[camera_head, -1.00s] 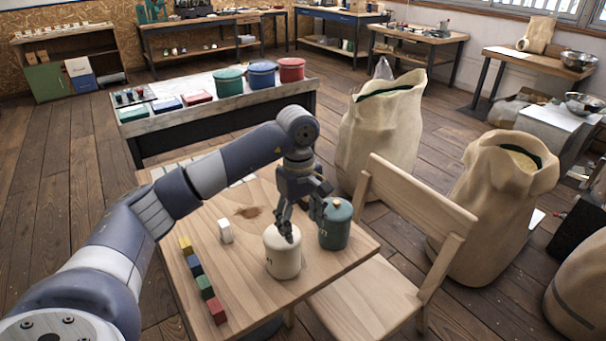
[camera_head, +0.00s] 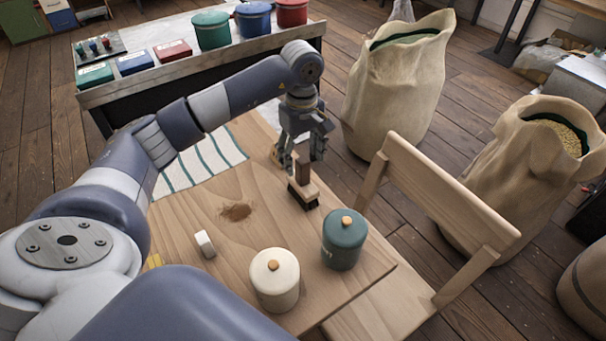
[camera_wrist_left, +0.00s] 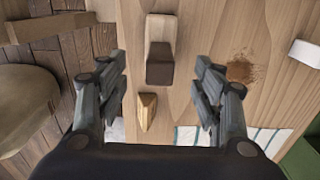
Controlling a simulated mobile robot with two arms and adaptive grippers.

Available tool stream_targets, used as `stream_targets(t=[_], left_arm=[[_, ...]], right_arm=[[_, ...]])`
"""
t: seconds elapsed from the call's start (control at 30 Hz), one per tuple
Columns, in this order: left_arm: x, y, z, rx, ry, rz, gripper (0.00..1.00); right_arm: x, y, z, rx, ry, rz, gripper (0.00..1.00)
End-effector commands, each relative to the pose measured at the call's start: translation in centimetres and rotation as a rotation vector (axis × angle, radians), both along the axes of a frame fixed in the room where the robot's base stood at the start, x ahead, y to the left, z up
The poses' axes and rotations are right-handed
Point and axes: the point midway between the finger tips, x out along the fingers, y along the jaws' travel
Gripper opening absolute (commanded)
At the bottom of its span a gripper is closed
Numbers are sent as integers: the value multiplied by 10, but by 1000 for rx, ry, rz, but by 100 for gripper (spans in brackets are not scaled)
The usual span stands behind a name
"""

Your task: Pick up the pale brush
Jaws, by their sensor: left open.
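The pale brush (camera_head: 299,190) rests on the wooden table, with a pale wood body, a brown upright handle and dark bristles. In the left wrist view the brush (camera_wrist_left: 160,32) lies ahead of and between the fingers, its dark brown handle toward me. My left gripper (camera_head: 300,158) is open above the brush, fingers pointing down around the handle's height. In the left wrist view the gripper (camera_wrist_left: 159,72) holds nothing, and I cannot tell whether a finger touches the brush. A small golden wooden piece (camera_wrist_left: 147,111) lies near the brush. My right gripper is out of view.
A cream canister (camera_head: 274,283) and a green canister (camera_head: 344,243) stand at the table's front. A white block (camera_head: 205,244), a brown powder patch (camera_head: 236,211) and a striped cloth (camera_head: 200,163) lie to the left. A wooden chair (camera_head: 440,195) stands close on the right.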

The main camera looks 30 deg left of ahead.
Motion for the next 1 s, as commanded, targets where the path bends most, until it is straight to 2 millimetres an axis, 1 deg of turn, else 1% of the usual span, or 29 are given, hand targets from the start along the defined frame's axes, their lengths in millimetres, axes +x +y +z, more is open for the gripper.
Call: stream_targets(t=[0.03,0.1,0.2,0.27,0.47,0.57,0.67,0.87,0.97,1.0], left_arm=[[0,0,-7,-1,1,1,61],[0,0,-15,-1,2,1,61],[0,-1,-20,-1,-2,1,61],[0,-1,-25,-1,0,1,61],[-3,-4,-53,-2,3,0,61],[-2,-4,-66,-2,1,1,61],[-2,-4,-71,0,-1,0,61],[-1,-4,-72,-1,-2,0,61],[-1,-4,-72,-1,-2,0,40],[-1,-4,-72,-1,-2,0,31]], right_arm=[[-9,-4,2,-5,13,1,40],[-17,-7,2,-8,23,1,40],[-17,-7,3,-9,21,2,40],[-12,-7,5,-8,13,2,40],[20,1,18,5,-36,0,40],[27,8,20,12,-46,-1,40],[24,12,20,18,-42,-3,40],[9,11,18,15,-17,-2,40],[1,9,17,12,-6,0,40],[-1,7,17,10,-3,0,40]])
